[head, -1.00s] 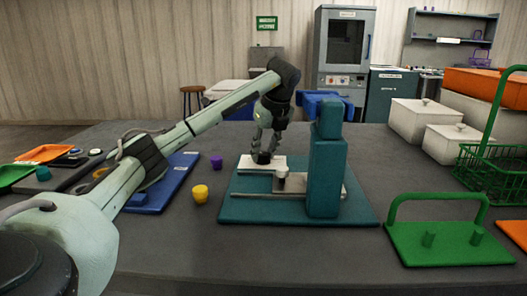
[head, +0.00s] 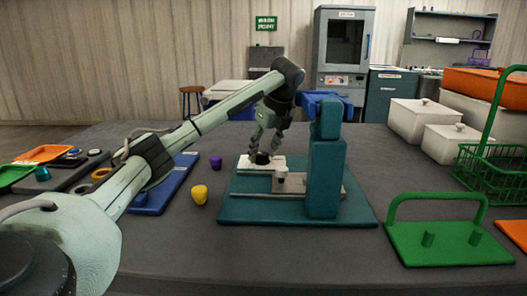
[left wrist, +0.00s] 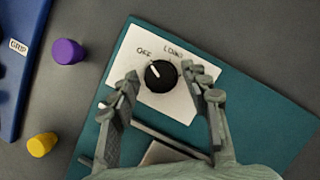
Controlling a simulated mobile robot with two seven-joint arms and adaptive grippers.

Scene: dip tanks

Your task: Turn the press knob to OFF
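The black press knob (left wrist: 161,76) sits on a white plate (left wrist: 182,100) with two printed labels, OFF at upper left and a second one, hard to read, at upper right. The knob's white mark points up and left, towards OFF. In the head view the knob (head: 262,158) is on the teal press base (head: 270,210), left of the press column (head: 325,165). My left gripper (left wrist: 161,72) is open, one finger on each side of the knob, with gaps between fingers and knob. It comes from above in the head view (head: 264,148). My right gripper is not in view.
A purple piece (head: 215,162) and a yellow piece (head: 199,194) stand left of the press, near a blue tray (head: 160,195). A green handled holder (head: 450,242) and a green wire basket (head: 490,168) are to the right. Bare table lies in front of the press.

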